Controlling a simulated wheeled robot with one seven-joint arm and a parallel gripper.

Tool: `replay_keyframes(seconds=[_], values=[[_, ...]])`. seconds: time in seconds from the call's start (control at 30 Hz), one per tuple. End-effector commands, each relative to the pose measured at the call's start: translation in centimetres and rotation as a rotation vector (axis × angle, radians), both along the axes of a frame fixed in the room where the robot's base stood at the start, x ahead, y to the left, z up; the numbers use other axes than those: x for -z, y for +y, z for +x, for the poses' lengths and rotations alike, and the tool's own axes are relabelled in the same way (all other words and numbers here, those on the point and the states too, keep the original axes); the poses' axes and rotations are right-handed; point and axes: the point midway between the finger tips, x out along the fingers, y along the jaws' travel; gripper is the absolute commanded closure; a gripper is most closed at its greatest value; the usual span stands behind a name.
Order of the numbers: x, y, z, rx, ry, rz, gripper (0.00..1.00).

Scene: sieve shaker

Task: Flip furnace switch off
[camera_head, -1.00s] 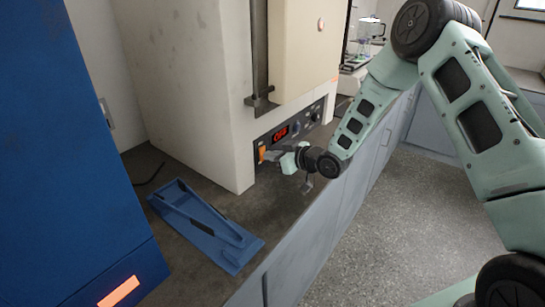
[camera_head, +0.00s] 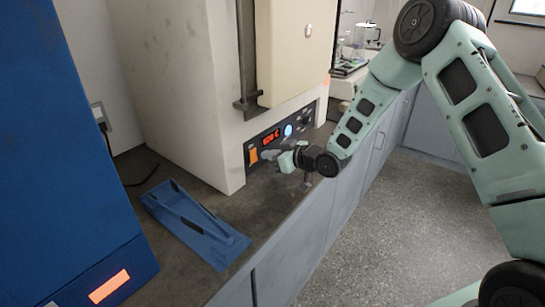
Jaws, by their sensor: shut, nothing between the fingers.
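The furnace (camera_head: 185,100) is a large cream box on the counter. Its dark control panel (camera_head: 304,117) at the lower front has a lit red display (camera_head: 271,137), a blue-lit round button (camera_head: 288,130) and a dark knob. The orange furnace switch (camera_head: 253,156) sits at the panel's left end. My gripper (camera_head: 268,155) is shut and empty, its tip just right of the switch and close to the panel. I cannot tell whether it touches the switch. My gripper covers part of the panel's lower edge.
A blue cabinet (camera_head: 65,150) with an orange-lit panel stands at the left. Glassware (camera_head: 358,40) is at the back. The floor at right is clear.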

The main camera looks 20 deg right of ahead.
Motion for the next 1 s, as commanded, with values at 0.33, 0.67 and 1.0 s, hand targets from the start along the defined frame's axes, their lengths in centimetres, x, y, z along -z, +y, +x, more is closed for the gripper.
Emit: replay_keyframes(seconds=[0.33,0.67,1.0], values=[[-1.2,-2.1,-2.7,0.002,0.003,-0.002,1.0],[-3.0,-4.8,-6.5,0.002,0.004,-0.003,1.0],[-3.5,-5.6,-7.6,0.0,0.005,-0.002,1.0]])
